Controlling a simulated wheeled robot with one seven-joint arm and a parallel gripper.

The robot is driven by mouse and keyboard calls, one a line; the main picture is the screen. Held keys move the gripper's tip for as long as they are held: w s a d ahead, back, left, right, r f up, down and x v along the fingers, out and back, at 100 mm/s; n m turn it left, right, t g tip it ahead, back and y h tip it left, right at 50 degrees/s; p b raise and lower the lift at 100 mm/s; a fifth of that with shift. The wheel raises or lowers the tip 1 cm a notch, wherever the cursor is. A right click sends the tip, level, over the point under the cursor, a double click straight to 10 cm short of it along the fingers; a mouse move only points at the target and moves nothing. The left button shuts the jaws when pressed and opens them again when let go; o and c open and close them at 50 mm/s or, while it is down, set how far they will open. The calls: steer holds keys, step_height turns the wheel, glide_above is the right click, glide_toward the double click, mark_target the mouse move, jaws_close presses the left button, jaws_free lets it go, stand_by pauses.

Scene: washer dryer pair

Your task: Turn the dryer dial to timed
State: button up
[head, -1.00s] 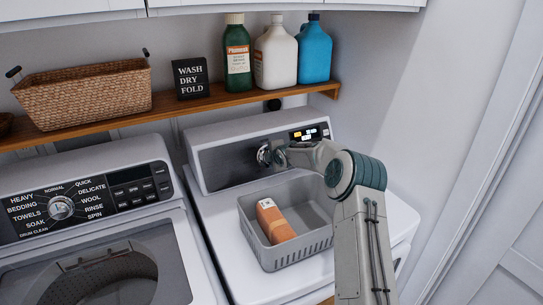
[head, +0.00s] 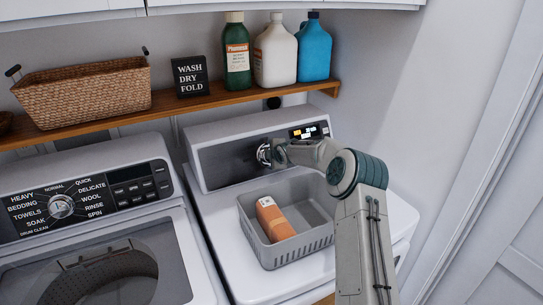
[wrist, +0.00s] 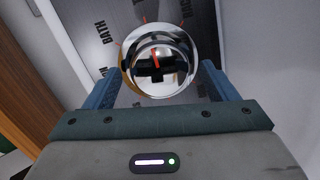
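The dryer dial (wrist: 158,85) is a round chrome knob with a red mark near its top in the wrist view. It stands on the dark panel (wrist: 188,18) of the dryer, whose printed labels appear tilted. In the head view the dial (head: 264,154) is partly covered by my gripper (head: 276,153). In the wrist view my gripper (wrist: 160,82) has its two blue fingers apart, one on either side of the dial. The fingertips are very close to its rim; contact is not clear. Most labels are hidden or too small to read.
A grey basket (head: 294,250) holding an orange carton (head: 273,221) sits on the dryer top below my arm. The washer (head: 90,200) is at left. A wooden shelf (head: 130,119) above carries a wicker basket, a sign and several bottles. A wall is close at right.

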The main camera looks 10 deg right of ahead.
steer(key=shift+s+r, duration=0.1)
steer(key=b+v, duration=0.3)
steer(key=v, duration=1)
steer(key=shift+s+r, duration=0.15)
steer(key=shift+s, duration=0.1)
steer(key=shift+r, duration=0.1)
